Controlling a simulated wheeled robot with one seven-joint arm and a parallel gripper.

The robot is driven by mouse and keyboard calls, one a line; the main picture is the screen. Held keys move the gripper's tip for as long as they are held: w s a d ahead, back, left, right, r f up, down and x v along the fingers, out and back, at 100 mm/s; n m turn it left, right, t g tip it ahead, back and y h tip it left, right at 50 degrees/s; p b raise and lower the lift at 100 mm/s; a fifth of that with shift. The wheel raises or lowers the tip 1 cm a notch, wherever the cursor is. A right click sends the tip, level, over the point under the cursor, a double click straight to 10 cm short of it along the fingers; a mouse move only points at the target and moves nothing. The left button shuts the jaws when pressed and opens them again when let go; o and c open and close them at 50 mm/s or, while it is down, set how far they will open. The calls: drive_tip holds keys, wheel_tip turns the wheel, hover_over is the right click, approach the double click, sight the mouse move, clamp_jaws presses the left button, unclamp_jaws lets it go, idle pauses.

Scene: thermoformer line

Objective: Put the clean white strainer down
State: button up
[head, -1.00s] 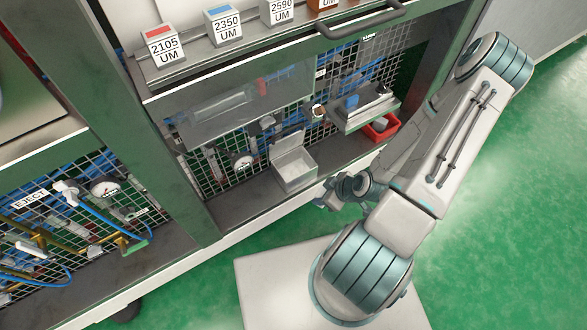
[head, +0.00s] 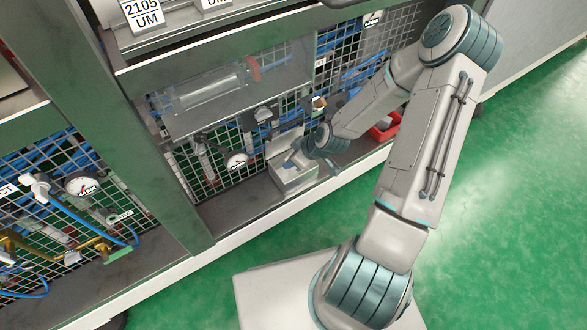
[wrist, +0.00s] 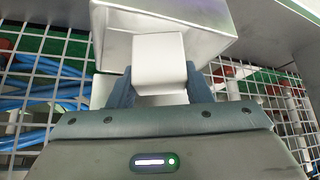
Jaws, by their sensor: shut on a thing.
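My gripper (head: 296,160) is at the open pale box (head: 293,183) on the lower shelf, with its fingers over or in the box mouth. In the wrist view my gripper (wrist: 158,88) has its blue-grey fingers closed on a smooth white block-like piece, which I take for the white strainer (wrist: 158,58). Only that end of the strainer shows clearly; in the head view I cannot make it out. The pale box wall (wrist: 205,18) is just beyond it in the wrist view. I cannot tell whether the strainer touches the box.
A pressure gauge (head: 236,160) and wire mesh stand behind the shelf. A clear cylinder (head: 208,90) is above. A red bin (head: 384,128) is to the right, close to my arm. The shelf left of the box (head: 235,205) is bare.

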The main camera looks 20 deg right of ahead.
drive_tip(key=f+b, duration=0.2)
drive_tip(key=f, duration=0.1)
drive_tip(key=f+b, duration=0.1)
drive_tip(key=f, duration=0.1)
drive_tip(key=shift+w+f, duration=0.2)
drive_tip(key=shift+w, duration=0.05)
drive_tip(key=shift+a+r, duration=0.1)
drive_tip(key=o, duration=1)
